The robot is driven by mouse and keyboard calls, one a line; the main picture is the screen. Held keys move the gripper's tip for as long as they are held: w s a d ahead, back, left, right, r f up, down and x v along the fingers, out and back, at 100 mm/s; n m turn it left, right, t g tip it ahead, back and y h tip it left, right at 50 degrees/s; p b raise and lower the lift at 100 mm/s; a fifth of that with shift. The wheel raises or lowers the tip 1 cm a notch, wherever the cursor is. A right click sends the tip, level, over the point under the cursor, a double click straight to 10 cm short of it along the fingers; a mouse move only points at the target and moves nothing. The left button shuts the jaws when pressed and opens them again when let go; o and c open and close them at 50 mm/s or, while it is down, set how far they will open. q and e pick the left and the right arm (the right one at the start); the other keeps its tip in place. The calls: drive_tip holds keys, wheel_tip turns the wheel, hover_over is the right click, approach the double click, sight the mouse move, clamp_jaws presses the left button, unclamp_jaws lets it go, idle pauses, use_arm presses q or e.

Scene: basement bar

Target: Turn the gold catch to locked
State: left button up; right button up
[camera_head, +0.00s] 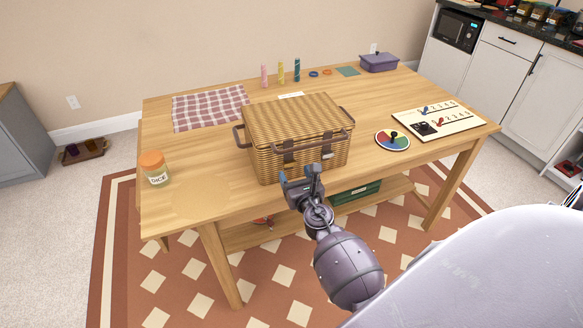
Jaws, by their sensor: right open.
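A wicker basket (300,115) with a closed lid and dark handles stands on the wooden table (200,200). Two dark straps hang on its front, a left strap (289,153) and a right strap (327,150). I cannot make out a gold catch at this size; the straps' lower ends are partly behind my gripper. My right gripper (300,175) is open, its fingers close to the lower front of the basket, below the straps. I cannot tell whether it touches the basket. My left gripper is not in view.
An orange-lidded jar (154,168) stands at the table's left. A checked cloth (210,107) lies behind it. A coloured disc (392,140) and a game board (438,119) lie right of the basket. A green box (355,192) is under the table. The front left tabletop is clear.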

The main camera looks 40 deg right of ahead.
sight(290, 165)
drive_tip(key=shift+x, duration=1.8)
drive_tip(key=c, duration=0.9)
